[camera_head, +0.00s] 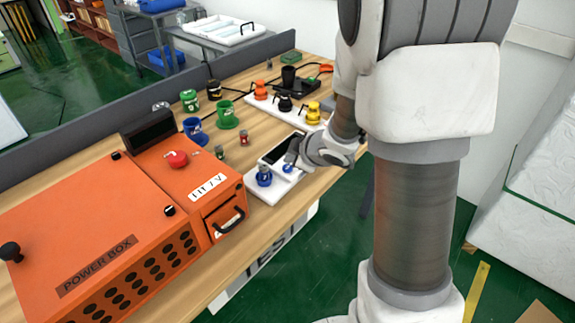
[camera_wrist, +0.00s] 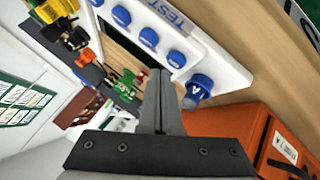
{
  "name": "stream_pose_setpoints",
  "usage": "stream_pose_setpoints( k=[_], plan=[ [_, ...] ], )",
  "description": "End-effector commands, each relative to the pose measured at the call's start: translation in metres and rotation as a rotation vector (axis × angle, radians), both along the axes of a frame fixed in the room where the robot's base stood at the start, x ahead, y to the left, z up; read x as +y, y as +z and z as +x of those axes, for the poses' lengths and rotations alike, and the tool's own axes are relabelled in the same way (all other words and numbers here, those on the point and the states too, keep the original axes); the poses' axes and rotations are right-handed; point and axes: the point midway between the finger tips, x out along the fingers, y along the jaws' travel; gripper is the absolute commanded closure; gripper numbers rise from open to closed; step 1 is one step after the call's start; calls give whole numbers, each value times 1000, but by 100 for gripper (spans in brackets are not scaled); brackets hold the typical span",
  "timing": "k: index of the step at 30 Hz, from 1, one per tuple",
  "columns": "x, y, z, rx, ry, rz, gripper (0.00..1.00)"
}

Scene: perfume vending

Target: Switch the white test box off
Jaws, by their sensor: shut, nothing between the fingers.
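The white test box (camera_head: 262,191) lies on the wooden table, with a dark screen and a blue knob (camera_head: 264,176) on its top. In the wrist view the box (camera_wrist: 225,68) carries a TEST label, a row of blue round buttons (camera_wrist: 149,37) and the blue knob (camera_wrist: 196,92), which has a white mark. My gripper (camera_head: 291,160) is over the box, close to a blue button. In the wrist view its fingers (camera_wrist: 160,75) are together and empty, pointing at the box beside the end button and the knob. Whether the fingertips touch the box cannot be told.
A large orange power box (camera_head: 105,225) with a red button stands at the left. Green and blue cups (camera_head: 227,115) and small bottles stand behind the test box. A white board (camera_head: 290,113) with orange, black and yellow items lies farther back. The table's front edge is close.

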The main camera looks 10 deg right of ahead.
Motion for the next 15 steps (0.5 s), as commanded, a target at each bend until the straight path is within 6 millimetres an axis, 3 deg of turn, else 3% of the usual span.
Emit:
stream_pose_setpoints(
  k=[5,15],
  plan=[
    [0,4,0,-1,0,0,100],
    [0,38,0,-1,-1,0,100]
  ],
)
